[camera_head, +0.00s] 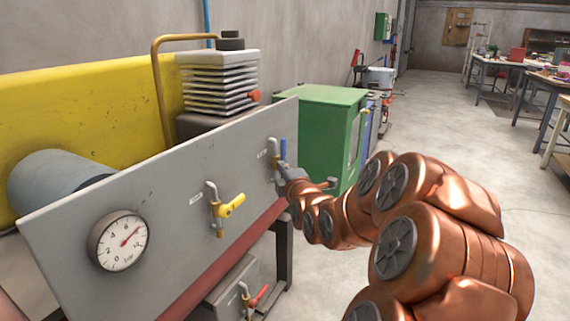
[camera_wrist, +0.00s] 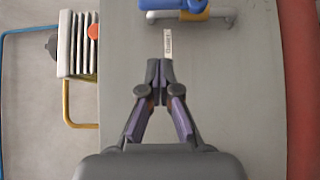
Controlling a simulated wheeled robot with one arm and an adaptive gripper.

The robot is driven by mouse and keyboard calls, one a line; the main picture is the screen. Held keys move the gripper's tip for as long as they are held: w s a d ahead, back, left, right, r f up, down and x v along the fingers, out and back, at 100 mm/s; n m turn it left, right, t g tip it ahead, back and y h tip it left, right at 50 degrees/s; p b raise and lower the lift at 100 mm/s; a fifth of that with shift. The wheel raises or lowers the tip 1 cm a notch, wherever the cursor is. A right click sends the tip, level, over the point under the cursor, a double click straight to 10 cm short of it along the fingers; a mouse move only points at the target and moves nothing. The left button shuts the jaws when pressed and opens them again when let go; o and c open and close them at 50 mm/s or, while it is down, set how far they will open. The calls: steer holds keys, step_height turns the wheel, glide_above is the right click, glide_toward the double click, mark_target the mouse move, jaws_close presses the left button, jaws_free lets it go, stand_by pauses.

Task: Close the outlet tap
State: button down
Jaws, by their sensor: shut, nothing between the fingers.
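A tap with a blue handle (camera_head: 283,150) is at the far right end of the grey panel (camera_head: 160,205). In the wrist view the blue handle (camera_wrist: 172,5) lies along its grey pipe (camera_wrist: 222,15), cut by the top edge. My gripper (camera_wrist: 160,64) is shut and empty, its tips by a small white label below that tap, apart from the handle in the picture. In the head view my gripper (camera_head: 283,168) is at the panel near the blue tap, partly hiding it. A yellow-handled tap (camera_head: 230,206) is mid-panel, its handle across the pipe. I cannot read the labels.
A pressure gauge (camera_head: 120,241) is at the panel's left. A red-handled tap (camera_head: 258,296) sits lower, below the red ledge (camera_head: 225,265). A green cabinet (camera_head: 318,128) stands just behind the panel's right end. Open floor (camera_head: 450,130) lies to the right.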

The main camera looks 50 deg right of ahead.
mark_target(278, 147)
steer(key=shift+w+d+p, duration=1.8)
steer(key=shift+w+d, duration=1.9)
steer(key=shift+w, duration=0.15)
steer(key=shift+r+m+g, duration=0.1)
steer(key=shift+m+g, duration=0.2)
steer(key=shift+m, duration=0.1)
